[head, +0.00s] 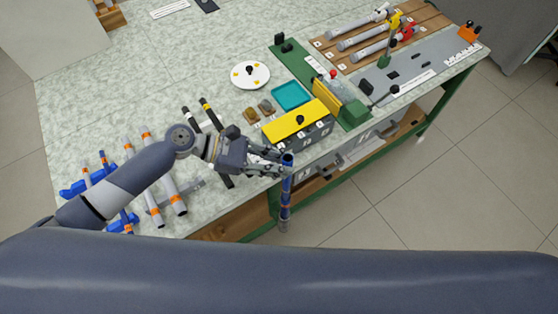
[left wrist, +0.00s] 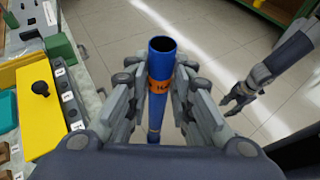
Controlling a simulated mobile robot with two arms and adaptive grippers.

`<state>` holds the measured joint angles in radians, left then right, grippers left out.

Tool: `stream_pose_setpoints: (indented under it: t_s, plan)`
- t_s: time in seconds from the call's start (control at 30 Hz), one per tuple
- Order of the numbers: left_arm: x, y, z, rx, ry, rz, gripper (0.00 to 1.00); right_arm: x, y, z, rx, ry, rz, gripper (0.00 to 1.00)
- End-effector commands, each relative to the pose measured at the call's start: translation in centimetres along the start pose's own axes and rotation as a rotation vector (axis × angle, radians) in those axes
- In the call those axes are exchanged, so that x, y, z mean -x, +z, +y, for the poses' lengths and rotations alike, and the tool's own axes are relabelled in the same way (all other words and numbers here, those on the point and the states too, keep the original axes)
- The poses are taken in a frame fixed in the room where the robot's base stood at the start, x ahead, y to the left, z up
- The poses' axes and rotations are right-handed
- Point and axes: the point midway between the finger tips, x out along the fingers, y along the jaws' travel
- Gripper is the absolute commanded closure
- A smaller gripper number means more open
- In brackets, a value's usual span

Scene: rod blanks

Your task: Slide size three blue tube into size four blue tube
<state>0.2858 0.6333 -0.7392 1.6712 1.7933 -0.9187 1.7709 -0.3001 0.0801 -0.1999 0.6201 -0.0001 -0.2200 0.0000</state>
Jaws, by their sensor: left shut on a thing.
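My left gripper (head: 283,168) is shut on a blue tube (head: 286,190). It holds the tube upright just off the table's front edge. In the left wrist view the tube (left wrist: 163,55) has an open, hollow top and an orange label band, partly hidden between the fingers. In the head view a second orange band and a grey lower end show further down; I cannot tell whether this is a separate piece. Its size number is not readable. My right gripper (left wrist: 238,98) is open and empty, to the right of the tube and apart from it.
Blue racks (head: 75,192) with blue tubes and grey tubes (head: 172,192) with orange bands lie at the table's left. A yellow-topped box (head: 290,122), teal tray (head: 291,95) and green fixture (head: 352,113) stand beside the gripper. Floor beyond the edge is clear.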

Motion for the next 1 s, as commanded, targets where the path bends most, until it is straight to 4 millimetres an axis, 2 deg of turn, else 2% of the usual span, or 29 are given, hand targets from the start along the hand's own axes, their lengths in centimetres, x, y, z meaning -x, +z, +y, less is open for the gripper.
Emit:
stream_pose_setpoints:
  t_s: [1.0]
  plan:
    - [-1.1, -2.4, 0.0, 0.000, 0.000, -0.001, 0.92, -1.7, 0.1, -0.1, 0.000, 0.000, 0.000, 0.60]
